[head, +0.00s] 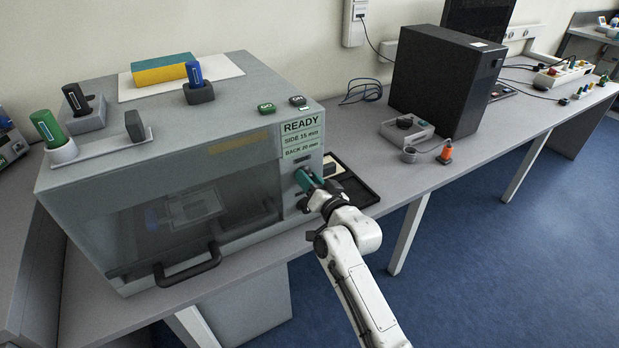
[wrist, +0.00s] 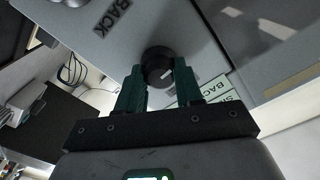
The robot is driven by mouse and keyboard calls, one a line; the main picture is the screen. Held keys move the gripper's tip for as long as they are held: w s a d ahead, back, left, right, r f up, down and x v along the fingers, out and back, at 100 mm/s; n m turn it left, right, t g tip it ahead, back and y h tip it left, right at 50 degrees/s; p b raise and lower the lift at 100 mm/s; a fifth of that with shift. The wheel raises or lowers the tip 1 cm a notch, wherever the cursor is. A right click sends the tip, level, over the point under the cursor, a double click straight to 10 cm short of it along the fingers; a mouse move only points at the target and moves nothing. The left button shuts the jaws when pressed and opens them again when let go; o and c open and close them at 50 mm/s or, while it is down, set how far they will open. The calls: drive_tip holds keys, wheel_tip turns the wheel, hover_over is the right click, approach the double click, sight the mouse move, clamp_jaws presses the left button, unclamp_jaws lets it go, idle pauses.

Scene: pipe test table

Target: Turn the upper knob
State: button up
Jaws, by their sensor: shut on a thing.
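A grey pipe test machine (head: 75,178) with a clear front window stands on the table. The upper knob (wrist: 156,62) is round and black with a white pointer mark, on the machine's front panel. My gripper (wrist: 159,76) has its two teal fingers on either side of the knob, shut on it. In the head view my gripper (head: 307,181) reaches the panel just under the READY sign (head: 300,126), and its fingers mostly hide the knob.
A black tray (head: 366,194) lies right of the machine, close to my wrist. The window has a dark handle (head: 190,268) at its bottom. A black computer tower (head: 445,75) and a grey device (head: 405,131) stand farther right.

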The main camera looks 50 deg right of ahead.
drive_tip(key=shift+f, duration=0.1)
idle(0.3)
drive_tip(key=o, duration=1)
drive_tip(key=shift+o, duration=0.2)
drive_tip(key=v, duration=1.1)
drive_tip(key=shift+b, duration=0.35)
drive_tip(key=shift+w, duration=0.1)
